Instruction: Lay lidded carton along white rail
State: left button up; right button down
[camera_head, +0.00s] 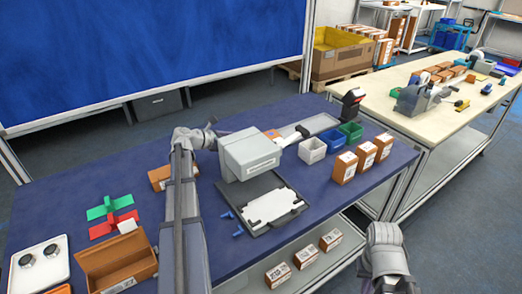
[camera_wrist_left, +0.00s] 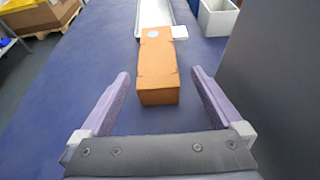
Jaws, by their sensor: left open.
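An orange-brown carton (camera_wrist_left: 157,65) with a round white mark on top lies in the left wrist view, its far end by the near end of the white rail (camera_wrist_left: 156,12). My left gripper (camera_wrist_left: 160,73) is open, with one finger on each side of the carton's near part and gaps on both sides. In the head view the left gripper (camera_head: 220,130) is behind the grey box-shaped machine. Only a small orange patch of the carton (camera_head: 271,134) shows past that machine, near the rail (camera_head: 297,136).
The grey machine (camera_head: 248,152) stands beside the left gripper. White (camera_head: 312,149), blue (camera_head: 333,140) and green (camera_head: 351,130) bins stand right of the rail. Several brown boxes (camera_head: 345,167) line the right side. An open brown box (camera_head: 117,262) is at front left.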

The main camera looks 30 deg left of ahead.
pick_arm(q)
jog(key=shift+b+x, duration=0.5)
jog(key=shift+x, duration=0.8)
jog(key=shift+w+d+f+b, duration=0.15)
jog(key=shift+w+f+b, duration=0.2)
jog(key=shift+w, duration=0.1)
jog(key=b+x, duration=0.1)
jog(key=x, duration=0.3)
jog(key=shift+w+b, duration=0.1)
jog(key=shift+b, duration=0.3)
jog(key=shift+c, duration=0.4)
jog(key=c, duration=1.3)
notch_tip(320, 180, up, 10)
jog(key=p, duration=1)
